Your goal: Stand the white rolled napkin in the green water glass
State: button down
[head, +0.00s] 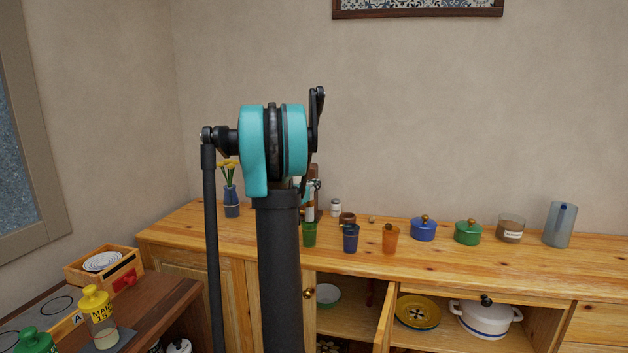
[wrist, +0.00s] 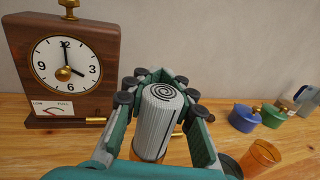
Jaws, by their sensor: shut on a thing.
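The white rolled napkin (wrist: 158,125) stands upright between the fingers of my gripper (wrist: 155,88), its spiral end facing up in the wrist view. My gripper is shut on it. The green water glass (head: 309,235) stands near the front of the wooden counter in the head view. A pale strip of the napkin (head: 309,214) shows directly above the glass. I cannot tell whether its lower end is above the rim or inside. My arm hides much of the gripper in the head view, and the gripper hides the green glass in the wrist view.
A blue glass (head: 351,238) and an orange glass (head: 390,239) stand to the right of the green one. A wooden clock (wrist: 68,70) stands behind, to the left in the wrist view. Blue (head: 423,230) and green (head: 468,233) pots are farther right. A cabinet door (head: 384,318) hangs open below.

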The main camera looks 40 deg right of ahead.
notch_tip(320, 180, down, 6)
dwell(0.8)
jog(key=shift+f, duration=0.1)
jog(key=c, duration=1.2)
grip_release()
jog(key=v, duration=1.2)
jog(key=shift+s, duration=0.1)
